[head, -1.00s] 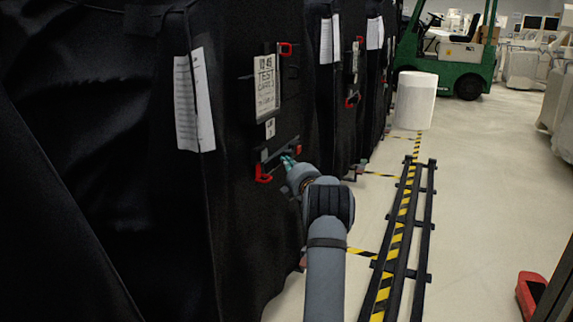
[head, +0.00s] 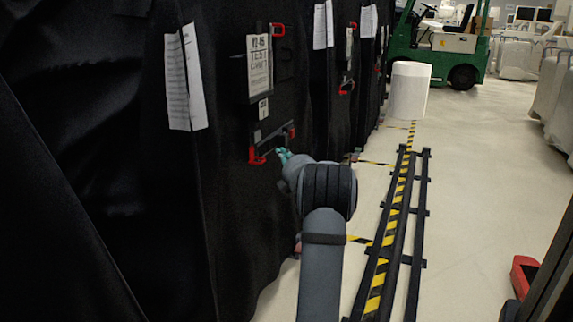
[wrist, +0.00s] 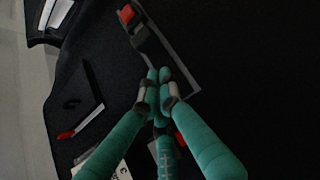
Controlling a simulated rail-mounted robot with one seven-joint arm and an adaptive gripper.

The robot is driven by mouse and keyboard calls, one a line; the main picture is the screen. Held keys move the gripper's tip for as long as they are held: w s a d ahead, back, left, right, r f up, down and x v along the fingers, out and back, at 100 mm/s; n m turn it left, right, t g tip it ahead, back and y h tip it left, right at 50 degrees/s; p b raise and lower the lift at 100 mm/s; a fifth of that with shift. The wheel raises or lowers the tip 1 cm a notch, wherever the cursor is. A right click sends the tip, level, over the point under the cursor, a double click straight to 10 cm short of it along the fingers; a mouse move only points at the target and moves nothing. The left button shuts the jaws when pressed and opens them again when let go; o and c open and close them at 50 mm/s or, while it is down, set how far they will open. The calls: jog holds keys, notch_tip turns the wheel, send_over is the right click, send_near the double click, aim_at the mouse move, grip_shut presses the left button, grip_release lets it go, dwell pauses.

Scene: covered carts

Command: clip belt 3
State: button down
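The nearest covered cart carries a dark belt strip (head: 272,146) on its black cover. A red clip piece (head: 256,156) is at the strip's near end, and a smaller red piece is at its far end (head: 291,132). My gripper (head: 282,153) is at the strip, just right of the near red piece. In the wrist view, my teal fingers (wrist: 159,78) come together at one end of the black strap (wrist: 150,42). A red piece (wrist: 127,13) shows at its other end; another red part (wrist: 180,139) is partly hidden behind my fingers. Whether strap lies between the tips is unclear.
A label plate (head: 259,66) and a red-ended latch (head: 278,30) are above the strip. More covered carts stand beyond. A striped floor rail (head: 392,230) runs on the right. A white cylinder (head: 409,90) and green forklift (head: 450,50) stand farther back.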

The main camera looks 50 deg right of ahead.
jog(key=v, duration=0.5)
jog(key=shift+a, duration=0.2)
jog(key=shift+w, duration=0.1)
send_near(276, 140)
jog(key=w, duration=0.2)
jog(key=w+a, duration=0.1)
jog(key=shift+w+f+b, duration=0.3)
jog(key=shift+w, duration=0.05)
jog(key=d+p, duration=0.1)
jog(key=w+d+p, duration=0.1)
jog(key=d, duration=0.1)
jog(key=shift+r, duration=0.15)
jog(key=shift+w+d, duration=0.1)
jog(key=shift+d, duration=0.35)
